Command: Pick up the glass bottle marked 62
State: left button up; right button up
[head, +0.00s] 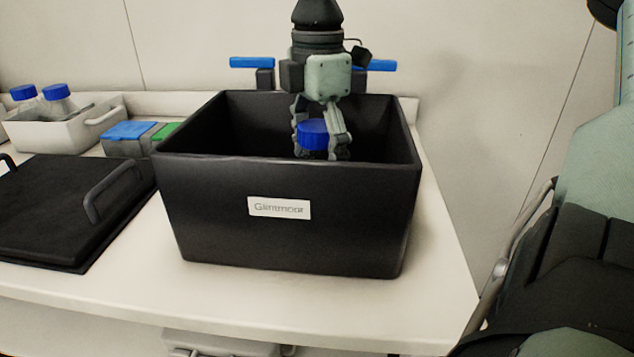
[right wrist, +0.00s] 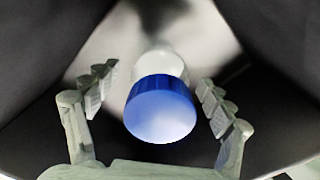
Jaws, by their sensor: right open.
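A bottle with a blue cap (head: 313,134) stands inside the black box (head: 215,225). In the right wrist view the blue cap (right wrist: 160,112) faces the camera, with a pale, clear bottle shoulder (right wrist: 160,63) behind it. No number can be read on it, and its lower body is hidden by the box wall. My right gripper (head: 321,152) reaches down into the box from above. Its open fingers (right wrist: 158,80) are on either side of the bottle, with gaps visible on both sides. My left gripper is not in view.
The box has high walls close around my gripper and a front label (head: 279,208). A black lid with handles (head: 60,215) lies at left. Behind it are a white tray (head: 60,132) with blue-capped bottles (head: 57,92) and small blue-lidded (head: 130,130) and green-lidded (head: 164,132) containers.

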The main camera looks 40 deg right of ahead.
jog(key=c, duration=1.5)
jog(key=shift+c, duration=0.2)
jog(key=shift+r, duration=0.2)
